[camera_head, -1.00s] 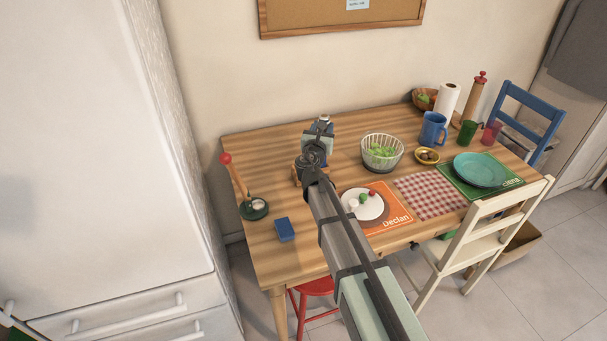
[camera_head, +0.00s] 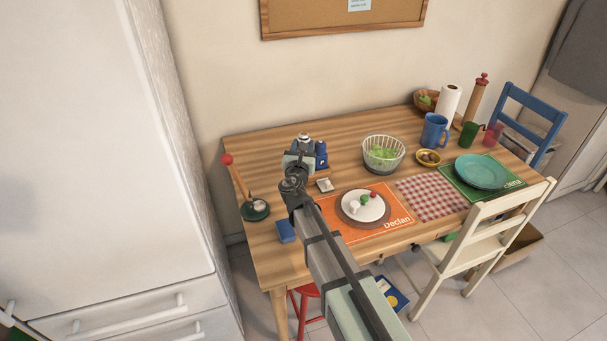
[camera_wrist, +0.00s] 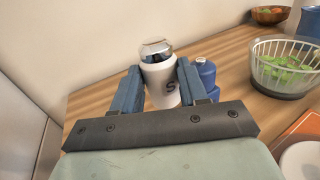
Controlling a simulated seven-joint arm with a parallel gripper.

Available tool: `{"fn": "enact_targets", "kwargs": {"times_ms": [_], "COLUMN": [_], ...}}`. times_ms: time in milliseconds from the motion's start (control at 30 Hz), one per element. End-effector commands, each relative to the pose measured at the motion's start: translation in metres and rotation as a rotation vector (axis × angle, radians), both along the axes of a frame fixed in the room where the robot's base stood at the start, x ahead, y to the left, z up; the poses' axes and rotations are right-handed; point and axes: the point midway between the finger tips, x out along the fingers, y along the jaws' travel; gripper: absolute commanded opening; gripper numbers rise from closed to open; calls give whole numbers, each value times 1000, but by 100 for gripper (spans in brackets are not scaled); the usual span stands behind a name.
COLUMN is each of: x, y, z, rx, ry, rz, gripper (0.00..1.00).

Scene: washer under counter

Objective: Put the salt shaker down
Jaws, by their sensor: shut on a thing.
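The salt shaker (camera_wrist: 160,82) is white with a dark "S" and a metal cap. It is upright between the two blue fingers of my gripper (camera_wrist: 158,90) in the wrist view, and the gripper is shut on it. In the head view my gripper (camera_head: 301,153) is over the back left part of the wooden table (camera_head: 260,160), with the shaker's metal cap (camera_head: 304,138) showing beyond it. The shaker's base is hidden, so I cannot tell whether it touches anything. A blue shaker (camera_head: 321,152) stands just to its right, also in the wrist view (camera_wrist: 206,75).
Table left of my gripper is bare.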

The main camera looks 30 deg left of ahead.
Motion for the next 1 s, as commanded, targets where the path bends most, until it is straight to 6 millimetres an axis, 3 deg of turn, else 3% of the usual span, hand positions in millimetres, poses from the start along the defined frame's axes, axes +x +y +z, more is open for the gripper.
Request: {"fn": "enact_targets", "kwargs": {"times_ms": [200, 467, 800, 1000], "x": [0, 0, 0, 0], "y": [0, 0, 0, 0], "z": [-30, -47, -86, -91], "rx": [-3, -2, -3, -1], "ry": [1, -1, 0, 0], "rz": [0, 0, 0, 0], "gripper": [5, 5, 5, 5]}}
